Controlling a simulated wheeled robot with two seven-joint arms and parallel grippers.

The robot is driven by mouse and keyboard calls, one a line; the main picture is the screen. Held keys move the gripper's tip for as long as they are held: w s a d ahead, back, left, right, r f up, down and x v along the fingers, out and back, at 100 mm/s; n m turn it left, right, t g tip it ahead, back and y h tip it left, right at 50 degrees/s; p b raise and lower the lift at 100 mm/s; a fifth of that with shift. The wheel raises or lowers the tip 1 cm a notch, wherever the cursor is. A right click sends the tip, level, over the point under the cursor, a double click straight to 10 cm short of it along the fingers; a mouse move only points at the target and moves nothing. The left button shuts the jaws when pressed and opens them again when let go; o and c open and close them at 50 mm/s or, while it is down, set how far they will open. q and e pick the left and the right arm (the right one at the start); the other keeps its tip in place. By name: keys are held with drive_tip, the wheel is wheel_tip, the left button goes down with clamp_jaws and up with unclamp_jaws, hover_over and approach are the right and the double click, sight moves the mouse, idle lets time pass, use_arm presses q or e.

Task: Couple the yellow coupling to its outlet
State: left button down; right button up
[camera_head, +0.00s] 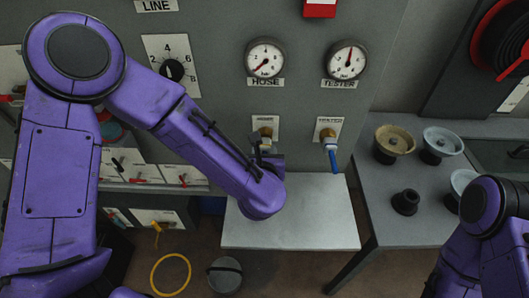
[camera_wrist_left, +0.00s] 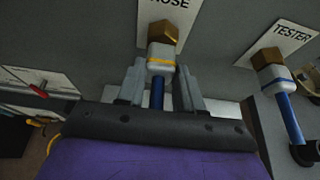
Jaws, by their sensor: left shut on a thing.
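In the left wrist view a white coupling with a yellow band (camera_wrist_left: 160,59) and a blue stem (camera_wrist_left: 158,93) sits between the fingers of my left gripper (camera_wrist_left: 159,88), which is shut on it. Its upper end meets a brass outlet (camera_wrist_left: 163,32) under the HOSE label; I cannot tell whether it is locked on. In the head view my left gripper (camera_head: 266,149) is at the HOSE outlet (camera_head: 265,133), and my wrist hides most of the coupling. My right arm shows at the lower right, but its gripper is not in view.
The TESTER outlet (camera_head: 328,136) with a blue-stemmed fitting (camera_head: 332,156) is close on the right. A pale shelf (camera_head: 310,215) lies below, clear in front. A side table (camera_head: 375,205) holds several round fittings. A yellow hose loop (camera_head: 153,277) lies on the floor.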

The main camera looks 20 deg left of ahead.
use_arm(q)
drive_tip(key=shift+w+a, duration=0.1)
drive_tip(key=shift+w, duration=0.3)
drive_tip(key=c, duration=0.7)
unclamp_jaws()
drive_tip(key=shift+o, duration=0.2)
drive_tip(key=b+v, duration=0.2)
drive_tip(key=v, duration=0.8)
drive_tip(key=shift+s, duration=0.25)
drive_tip(key=shift+r, duration=0.1)
